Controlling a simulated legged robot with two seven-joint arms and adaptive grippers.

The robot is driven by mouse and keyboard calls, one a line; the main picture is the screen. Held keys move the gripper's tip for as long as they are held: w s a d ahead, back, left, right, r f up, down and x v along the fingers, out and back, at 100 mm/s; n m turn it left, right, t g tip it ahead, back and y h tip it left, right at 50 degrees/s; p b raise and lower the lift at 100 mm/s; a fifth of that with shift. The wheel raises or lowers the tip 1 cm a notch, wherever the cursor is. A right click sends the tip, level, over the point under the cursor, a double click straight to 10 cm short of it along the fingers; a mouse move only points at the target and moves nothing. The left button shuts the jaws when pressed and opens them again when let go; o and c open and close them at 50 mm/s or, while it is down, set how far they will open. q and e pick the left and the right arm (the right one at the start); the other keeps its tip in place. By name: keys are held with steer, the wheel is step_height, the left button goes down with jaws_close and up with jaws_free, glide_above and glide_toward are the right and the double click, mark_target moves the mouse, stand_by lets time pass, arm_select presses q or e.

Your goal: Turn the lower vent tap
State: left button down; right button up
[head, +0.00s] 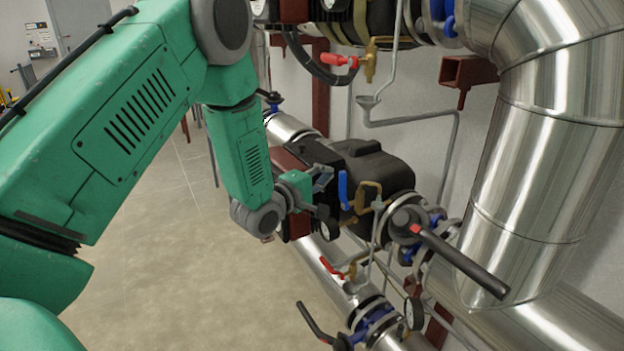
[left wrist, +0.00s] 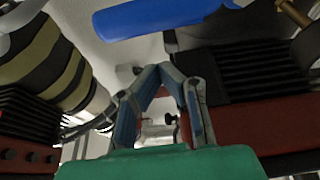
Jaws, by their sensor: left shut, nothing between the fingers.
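A tap with a blue lever (head: 343,190) and a brass body (head: 368,188) sits by the black pump housing. The blue lever hangs roughly upright. A tap with a red lever (head: 330,268) is lower down, above the lower pipe. The frames do not label which is the lower vent tap. My left gripper (head: 325,178) is just left of the blue lever, apart from it in the picture. In the left wrist view, my left gripper (left wrist: 160,68) has its fingertips together with nothing between them. The blue lever (left wrist: 165,18) crosses the top there. My right gripper is not in view.
Another red-lever tap (head: 340,60) is higher up, with a drain funnel (head: 368,102) below it. A long black valve handle (head: 465,262) sticks out to the right of the pump. A large metal-clad pipe (head: 535,170) fills the right. Open floor (head: 190,260) lies at left.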

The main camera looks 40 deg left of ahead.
mark_target(343, 191)
arm_select(q)
steer(key=s+d, duration=0.2)
steer(key=shift+d+p, duration=0.3)
steer(key=shift+d, duration=0.05)
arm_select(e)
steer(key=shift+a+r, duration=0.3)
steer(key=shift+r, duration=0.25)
arm_select(q)
steer(key=shift+w+d, duration=0.1)
steer(key=shift+d, duration=0.05)
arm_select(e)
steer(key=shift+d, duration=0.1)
arm_select(q)
steer(key=shift+s+d, duration=0.25)
steer(key=shift+d, duration=0.1)
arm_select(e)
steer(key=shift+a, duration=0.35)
arm_select(q)
steer(key=shift+d, duration=0.1)
steer(key=shift+w, duration=0.1)
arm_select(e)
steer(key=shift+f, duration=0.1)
